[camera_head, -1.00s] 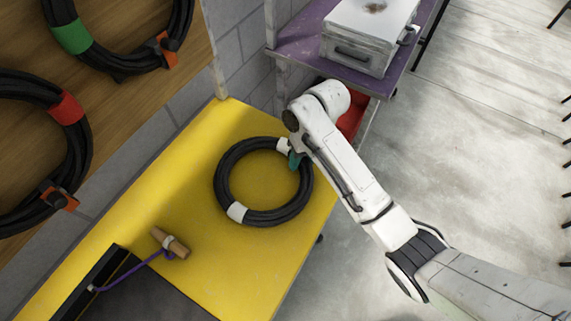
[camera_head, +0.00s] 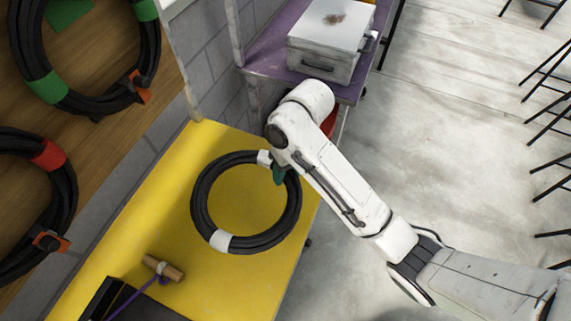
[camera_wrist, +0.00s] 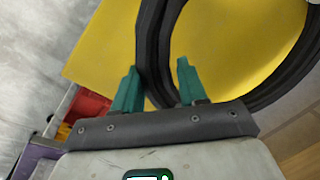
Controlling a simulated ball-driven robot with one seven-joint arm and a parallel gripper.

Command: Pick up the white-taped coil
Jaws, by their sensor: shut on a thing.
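The white-taped coil (camera_head: 204,195) is a ring of black cable with two white tape bands, over the yellow tabletop. One band (camera_head: 220,241) is at its lower left; the other is at its top, beside my gripper (camera_head: 279,173). My gripper is shut on the coil's upper-right part. In the wrist view, the coil's black strand (camera_wrist: 153,42) runs between the green fingers of my gripper (camera_wrist: 158,88). The fingertips are partly hidden by the arm in the head view. I cannot tell how far the coil is above the table.
The yellow table (camera_head: 200,285) also holds a wooden piece with purple cord (camera_head: 165,268). Coils with green (camera_head: 48,87) and red (camera_head: 48,155) tape hang on the wooden board. A metal case (camera_head: 325,45) stands on a purple shelf behind.

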